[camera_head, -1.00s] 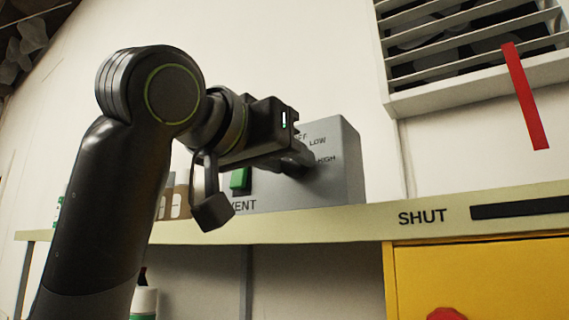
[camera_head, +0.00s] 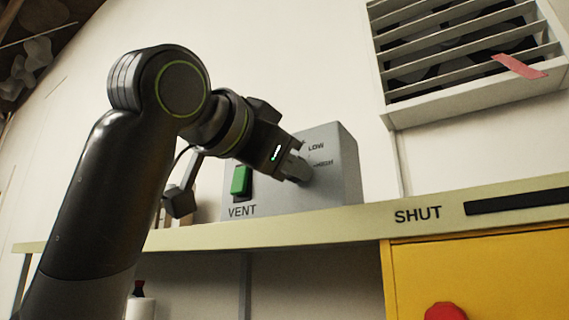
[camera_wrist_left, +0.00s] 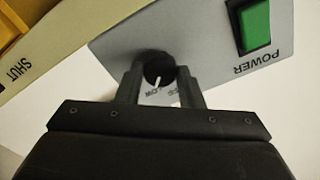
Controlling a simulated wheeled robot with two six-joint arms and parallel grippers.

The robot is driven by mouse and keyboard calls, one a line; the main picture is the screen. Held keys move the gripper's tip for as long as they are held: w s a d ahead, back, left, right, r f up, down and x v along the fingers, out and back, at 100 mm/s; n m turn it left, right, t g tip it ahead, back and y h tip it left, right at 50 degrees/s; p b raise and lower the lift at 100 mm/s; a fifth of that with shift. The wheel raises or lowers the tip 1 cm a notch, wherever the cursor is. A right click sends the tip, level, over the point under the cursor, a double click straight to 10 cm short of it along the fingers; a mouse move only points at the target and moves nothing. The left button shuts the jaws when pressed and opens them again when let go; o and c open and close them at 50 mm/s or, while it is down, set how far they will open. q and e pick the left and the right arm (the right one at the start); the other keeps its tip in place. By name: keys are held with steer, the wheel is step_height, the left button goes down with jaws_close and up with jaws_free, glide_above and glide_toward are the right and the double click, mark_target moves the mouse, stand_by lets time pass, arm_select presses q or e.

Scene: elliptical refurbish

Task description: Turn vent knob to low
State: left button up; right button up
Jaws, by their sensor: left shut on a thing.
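The grey vent control box (camera_head: 335,195) stands on the shelf, with LOW and HIGH labels showing in the head view. Its dark round knob (camera_wrist_left: 158,66) shows in the left wrist view between the two fingers. The knob's white pointer points at or close to the LOW label, which is upside down and partly hidden there. My left gripper (camera_head: 298,170) is shut on the knob, one finger on each side; it also shows in the left wrist view (camera_wrist_left: 157,78). In the head view the gripper hides the knob. My right gripper is not in view.
A green power switch (camera_head: 241,181) is on the box beside the knob. A louvred vent (camera_head: 455,85) with a red ribbon (camera_head: 519,66) is on the wall above right. The pale shelf edge (camera_head: 330,222) runs below the box; a yellow cabinet (camera_head: 490,275) is below it.

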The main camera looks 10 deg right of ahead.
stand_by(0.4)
arm_select(q)
steer(key=o, duration=1)
steer(key=b+v, duration=0.8)
steer(key=v, duration=0.9)
steer(key=shift+a, duration=0.2)
steer(key=shift+s+r, duration=0.1)
